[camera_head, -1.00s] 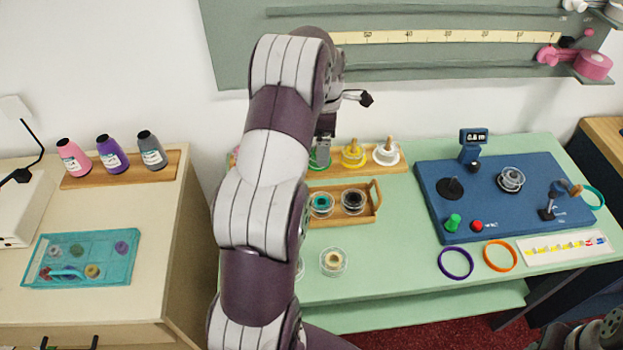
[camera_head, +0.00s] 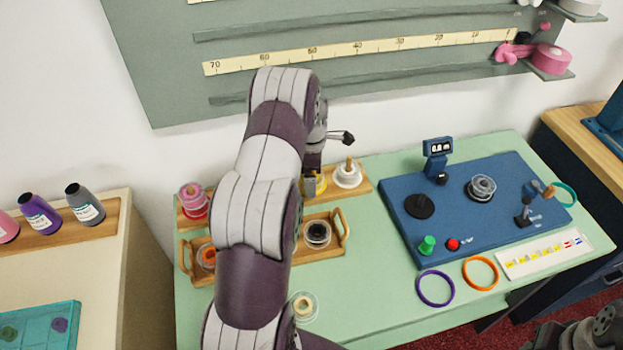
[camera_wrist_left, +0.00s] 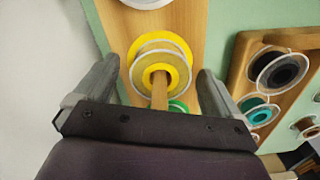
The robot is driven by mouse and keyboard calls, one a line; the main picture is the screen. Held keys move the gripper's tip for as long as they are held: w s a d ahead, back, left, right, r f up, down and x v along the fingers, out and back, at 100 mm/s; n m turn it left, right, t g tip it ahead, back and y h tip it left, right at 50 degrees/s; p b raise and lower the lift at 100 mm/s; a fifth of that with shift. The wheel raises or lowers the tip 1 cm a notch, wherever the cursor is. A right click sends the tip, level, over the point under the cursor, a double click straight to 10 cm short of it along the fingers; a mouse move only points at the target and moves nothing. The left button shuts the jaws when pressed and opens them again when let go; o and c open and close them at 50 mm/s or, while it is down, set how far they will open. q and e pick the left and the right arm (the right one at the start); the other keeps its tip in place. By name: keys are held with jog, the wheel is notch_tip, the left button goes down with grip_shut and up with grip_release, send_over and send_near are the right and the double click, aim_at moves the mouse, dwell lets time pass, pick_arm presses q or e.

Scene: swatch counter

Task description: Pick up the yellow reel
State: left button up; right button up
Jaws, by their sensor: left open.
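The yellow reel (camera_wrist_left: 178,62) sits on a wooden peg on the rack board, and in the left wrist view it lies between the two open fingers of my left gripper (camera_wrist_left: 150,88). The fingers are on either side of it, and I cannot tell whether they touch it. In the head view the yellow reel (camera_head: 318,184) is mostly hidden behind my left gripper (camera_head: 311,188) and arm. The white reel (camera_head: 348,175) stands on the peg beside it on the right.
A pink reel (camera_head: 193,204) stands at the rack's left end. In front, a wooden tray (camera_head: 338,238) holds several reels, including a black one (camera_head: 317,233). A clear reel (camera_head: 303,306) lies nearer. A blue winding board (camera_head: 455,222), purple ring (camera_head: 435,288) and orange ring (camera_head: 480,273) are right.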

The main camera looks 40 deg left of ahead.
pick_arm(q)
jog(key=c, duration=1.1)
